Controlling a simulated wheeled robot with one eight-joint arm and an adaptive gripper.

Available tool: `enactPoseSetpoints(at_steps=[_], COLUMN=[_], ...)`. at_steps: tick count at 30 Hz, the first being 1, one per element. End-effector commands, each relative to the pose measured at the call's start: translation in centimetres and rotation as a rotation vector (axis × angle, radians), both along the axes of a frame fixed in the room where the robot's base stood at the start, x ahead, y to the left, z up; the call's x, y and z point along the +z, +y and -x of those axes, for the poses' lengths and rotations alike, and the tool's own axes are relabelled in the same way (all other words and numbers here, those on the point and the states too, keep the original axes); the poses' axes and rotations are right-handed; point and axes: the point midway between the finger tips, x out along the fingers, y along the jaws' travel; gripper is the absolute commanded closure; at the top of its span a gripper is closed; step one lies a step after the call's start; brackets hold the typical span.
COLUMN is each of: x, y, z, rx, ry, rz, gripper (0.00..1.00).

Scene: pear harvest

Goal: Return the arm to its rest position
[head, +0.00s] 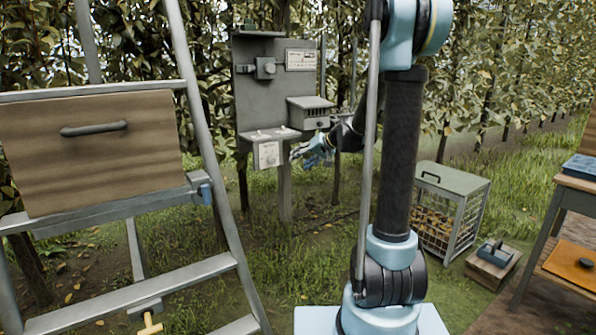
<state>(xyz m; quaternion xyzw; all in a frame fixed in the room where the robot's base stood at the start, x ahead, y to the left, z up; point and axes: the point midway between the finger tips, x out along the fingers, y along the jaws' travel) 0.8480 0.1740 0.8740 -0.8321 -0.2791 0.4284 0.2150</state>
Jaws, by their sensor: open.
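My arm stands upright in the middle right of the head view, with its upper link reaching above the picture's top edge. My gripper (318,150) shows beyond the arm column, low in front of the grey metal panel (262,85). It is small and partly dark in this view, its jaws are apart, and I see nothing held in it. Part of the forearm behind it is hidden by my own column and the rod beside it.
A metal ladder (189,62) with a wooden drawer box (90,150) stands at left. A small grey box (311,112) is mounted on the panel near my gripper. A lidded wire crate (455,180) and a wooden table (567,182) stand at right. Grass lies between.

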Motion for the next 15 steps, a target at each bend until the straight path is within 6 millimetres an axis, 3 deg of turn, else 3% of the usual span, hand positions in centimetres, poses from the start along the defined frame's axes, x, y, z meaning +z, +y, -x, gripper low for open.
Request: enactPoseSetpoints(at_steps=[1, 15], x=[0.2, -0.6], y=[-0.4, -4.8], z=[1.6, 14.9], rx=[0.002, -0.007], ry=[0.012, 0.131], rz=[0.022, 0.234], gripper=[0.45, 0.45])
